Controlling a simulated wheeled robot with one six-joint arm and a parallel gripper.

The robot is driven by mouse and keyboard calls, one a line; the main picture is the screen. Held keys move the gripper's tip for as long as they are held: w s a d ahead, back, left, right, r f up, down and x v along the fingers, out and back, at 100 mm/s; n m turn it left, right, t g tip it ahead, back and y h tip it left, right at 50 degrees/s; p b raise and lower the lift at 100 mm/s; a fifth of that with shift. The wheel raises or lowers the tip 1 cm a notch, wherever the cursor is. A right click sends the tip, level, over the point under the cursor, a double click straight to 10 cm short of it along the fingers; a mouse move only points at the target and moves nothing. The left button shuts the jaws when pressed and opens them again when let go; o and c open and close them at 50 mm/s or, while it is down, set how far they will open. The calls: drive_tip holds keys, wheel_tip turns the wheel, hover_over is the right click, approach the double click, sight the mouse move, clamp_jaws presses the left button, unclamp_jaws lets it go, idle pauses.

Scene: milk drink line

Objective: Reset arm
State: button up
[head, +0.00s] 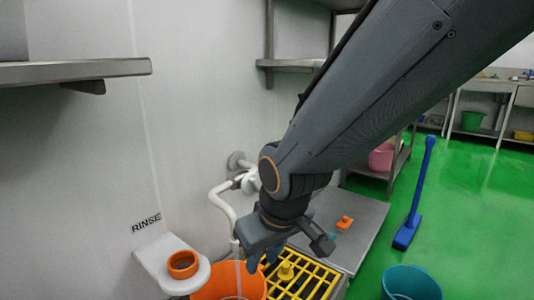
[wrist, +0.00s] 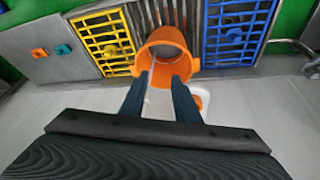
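My gripper (head: 262,262) points down above an orange bucket (head: 230,283) in the head view. In the wrist view my gripper (wrist: 160,78) has its two dark fingers apart, with nothing seen held between them. The orange bucket (wrist: 165,36) shows just beyond the fingertips; whether they touch its rim I cannot tell. My arm reaches down from the upper right of the head view.
A white shelf (head: 150,258) under the RINSE label carries an orange ring-shaped cup (head: 183,262). A white pipe (head: 222,203) runs along the wall. A yellow grid (head: 318,272) and a blue grid (wrist: 240,30) flank the bucket.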

drive_tip(key=s+r+m+g, duration=0.15)
drive_tip(key=s+g, duration=0.25)
drive_tip(key=s, duration=1)
drive_tip(key=d+r+m+h+p, duration=0.1)
drive_tip(key=d+r+m+p, duration=0.1)
drive_tip(key=d+r+p, duration=0.8)
drive_tip(key=d+r+m+h+p, duration=0.1)
drive_tip(key=d+r+m+p, duration=0.2)
drive_tip(key=d+r+p, duration=0.7)
wheel_tip(320, 180, up, 6)
drive_tip(key=p, duration=1.4)
drive_tip(key=shift+f, duration=0.15)
